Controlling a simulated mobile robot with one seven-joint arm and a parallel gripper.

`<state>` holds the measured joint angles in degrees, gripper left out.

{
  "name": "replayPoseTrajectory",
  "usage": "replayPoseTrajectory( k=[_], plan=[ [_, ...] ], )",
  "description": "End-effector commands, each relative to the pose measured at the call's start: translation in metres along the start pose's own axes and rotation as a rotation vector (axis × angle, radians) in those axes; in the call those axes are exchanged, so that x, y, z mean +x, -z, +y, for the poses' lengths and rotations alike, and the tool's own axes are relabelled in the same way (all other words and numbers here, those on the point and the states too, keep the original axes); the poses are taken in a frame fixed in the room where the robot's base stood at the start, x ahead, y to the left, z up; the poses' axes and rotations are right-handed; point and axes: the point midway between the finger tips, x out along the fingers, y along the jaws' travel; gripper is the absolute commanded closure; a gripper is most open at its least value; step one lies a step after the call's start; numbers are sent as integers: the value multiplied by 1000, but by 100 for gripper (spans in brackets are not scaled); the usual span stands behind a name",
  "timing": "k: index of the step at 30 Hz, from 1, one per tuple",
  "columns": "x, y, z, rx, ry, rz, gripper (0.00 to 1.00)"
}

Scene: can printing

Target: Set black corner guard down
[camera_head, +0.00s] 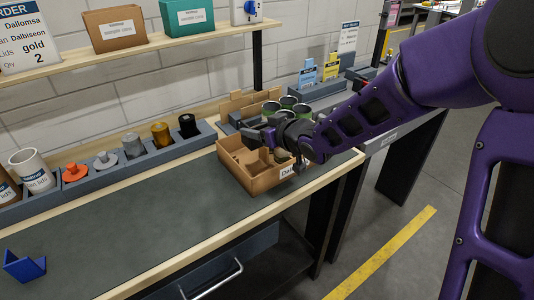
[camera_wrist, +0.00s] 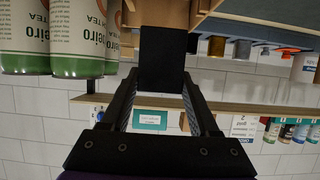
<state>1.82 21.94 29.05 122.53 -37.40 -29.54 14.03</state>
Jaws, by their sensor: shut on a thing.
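My gripper (camera_head: 262,136) is over the open cardboard box at the right end of the workbench. In the wrist view its two fingers (camera_wrist: 160,84) close on a flat black piece, the black corner guard (camera_wrist: 162,48). The guard is small and dark in the head view, so its exact height over the box is hard to tell. The cardboard box (camera_head: 264,185) has a white label on its front and brown pieces inside. A blue corner guard (camera_head: 24,265) lies on the mat at the front left.
Green cans (camera_head: 288,103) stand just behind my gripper; they are close at the upper left in the wrist view (camera_wrist: 77,40). A grey rack (camera_head: 100,178) with lids and coloured pieces runs along the back. The dark mat (camera_head: 150,235) is mostly clear.

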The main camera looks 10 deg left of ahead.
Motion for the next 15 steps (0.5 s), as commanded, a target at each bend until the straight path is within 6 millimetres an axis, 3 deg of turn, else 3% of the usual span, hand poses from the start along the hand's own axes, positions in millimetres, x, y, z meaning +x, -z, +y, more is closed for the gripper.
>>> replayPoseTrajectory(
  k=[7,15],
  plan=[
    [19,-43,-4,2,7,-4,91],
    [28,-64,-3,0,5,-3,91]
  ],
)
